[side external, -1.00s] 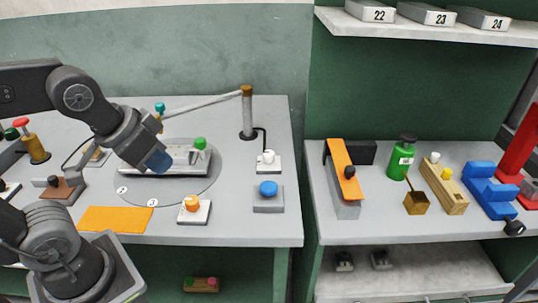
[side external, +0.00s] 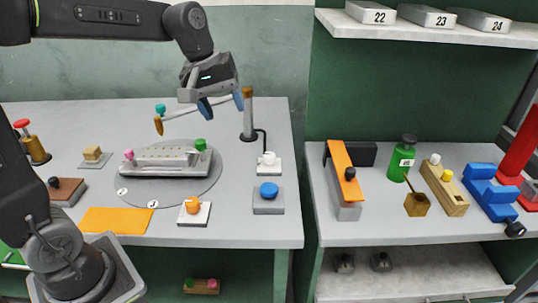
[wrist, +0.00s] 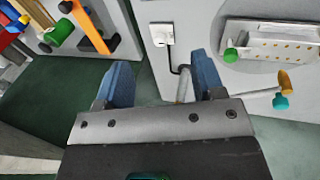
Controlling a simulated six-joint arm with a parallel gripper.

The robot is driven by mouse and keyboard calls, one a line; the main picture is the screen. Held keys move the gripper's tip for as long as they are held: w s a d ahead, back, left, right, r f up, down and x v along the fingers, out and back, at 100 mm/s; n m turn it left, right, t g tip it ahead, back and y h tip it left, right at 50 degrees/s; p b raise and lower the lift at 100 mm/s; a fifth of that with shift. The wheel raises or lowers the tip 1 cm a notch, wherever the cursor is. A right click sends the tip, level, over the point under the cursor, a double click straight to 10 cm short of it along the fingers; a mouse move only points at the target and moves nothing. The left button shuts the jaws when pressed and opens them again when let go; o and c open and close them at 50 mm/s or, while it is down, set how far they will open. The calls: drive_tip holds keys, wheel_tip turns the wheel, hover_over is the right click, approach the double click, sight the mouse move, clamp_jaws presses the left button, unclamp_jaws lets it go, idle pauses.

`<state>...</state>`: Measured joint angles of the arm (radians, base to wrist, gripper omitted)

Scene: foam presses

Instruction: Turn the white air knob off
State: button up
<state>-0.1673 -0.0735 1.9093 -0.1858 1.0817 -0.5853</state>
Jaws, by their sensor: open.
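The white air knob (side external: 268,157) sits on a white square plate (side external: 275,170) near the right edge of the left bench, with a black cable running from it to the grey post (side external: 248,115). In the wrist view the knob (wrist: 158,39) and its plate appear at the top middle, beyond my fingertips. My gripper (side external: 221,104) is open and empty, with blue fingers spread. It is high above the back of the bench, up and left of the knob, apart from it. In the wrist view its fingers (wrist: 162,72) stand wide apart.
The post carries a slanted arm with teal and orange ends (side external: 159,125) close to my gripper. A blue button (side external: 268,189) is in front of the knob. An orange knob (side external: 193,204) and a grey press fixture (side external: 165,160) are to the left. A gap separates the right bench.

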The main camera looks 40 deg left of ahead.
drive_tip(key=w+a+f+n+g+h, duration=0.1)
drive_tip(key=w+a+f+n, duration=0.35)
drive_tip(key=w, duration=0.55)
drive_tip(key=n+g+h, duration=0.1)
drive_tip(key=n+h, duration=0.1)
drive_tip(key=n, duration=0.5)
approach(269, 154)
drive_tip(key=shift+m, duration=0.35)
drive_tip(key=x, duration=1)
drive_tip(key=shift+f, duration=0.1)
drive_tip(key=shift+c, duration=0.4)
drive_tip(key=c, duration=0.8)
drive_tip(key=shift+c, duration=0.2)
